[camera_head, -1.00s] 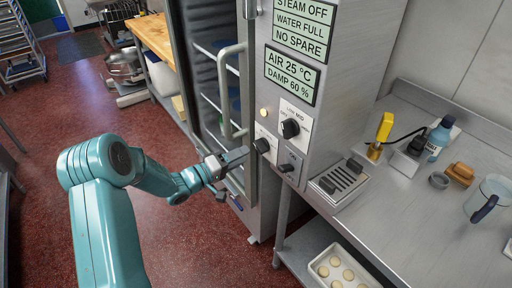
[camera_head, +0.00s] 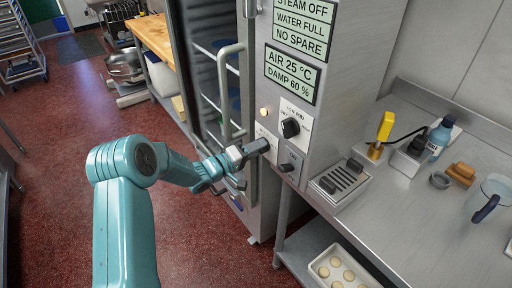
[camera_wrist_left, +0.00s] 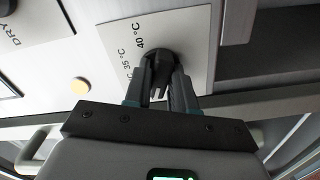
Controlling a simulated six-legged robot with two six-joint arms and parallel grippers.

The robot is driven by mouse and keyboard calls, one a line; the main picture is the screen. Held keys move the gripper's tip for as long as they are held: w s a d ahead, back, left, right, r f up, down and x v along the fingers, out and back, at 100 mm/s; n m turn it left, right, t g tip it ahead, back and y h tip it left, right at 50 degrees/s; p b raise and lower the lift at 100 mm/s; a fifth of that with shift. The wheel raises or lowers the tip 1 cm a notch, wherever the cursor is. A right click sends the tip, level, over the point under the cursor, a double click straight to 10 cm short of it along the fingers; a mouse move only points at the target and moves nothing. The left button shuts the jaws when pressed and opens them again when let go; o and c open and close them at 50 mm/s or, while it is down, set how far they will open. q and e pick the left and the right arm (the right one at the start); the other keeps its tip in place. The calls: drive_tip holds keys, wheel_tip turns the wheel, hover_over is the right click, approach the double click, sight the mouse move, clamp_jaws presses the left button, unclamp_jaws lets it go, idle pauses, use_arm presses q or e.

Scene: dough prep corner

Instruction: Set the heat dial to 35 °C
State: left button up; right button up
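The heat dial (camera_wrist_left: 158,56) is a black knob on a white plate on the steel cabinet's front. Marks for 35 °C and 40 °C show beside it in the left wrist view. In the head view its plate (camera_head: 263,131) is partly covered by my left gripper (camera_head: 258,150). The two dark fingers of this gripper, also in the left wrist view (camera_wrist_left: 163,80), point at the dial with their tips at its sides. I cannot tell whether they press on it. The dial's pointer is not readable. My right gripper is not in view.
A second black knob (camera_head: 290,128) sits above right and a small knob (camera_head: 287,167) below right. A lit round lamp (camera_head: 264,112) is above. A display (camera_head: 291,73) reads AIR 25 °C, DAMP 60 %. The door handle (camera_head: 225,90) stands out to the left.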

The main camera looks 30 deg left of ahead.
use_arm(q)
clamp_jaws()
drive_tip(key=m+b, duration=0.3)
drive_tip(key=shift+b, duration=0.4)
drive_tip(key=shift+m, duration=0.3)
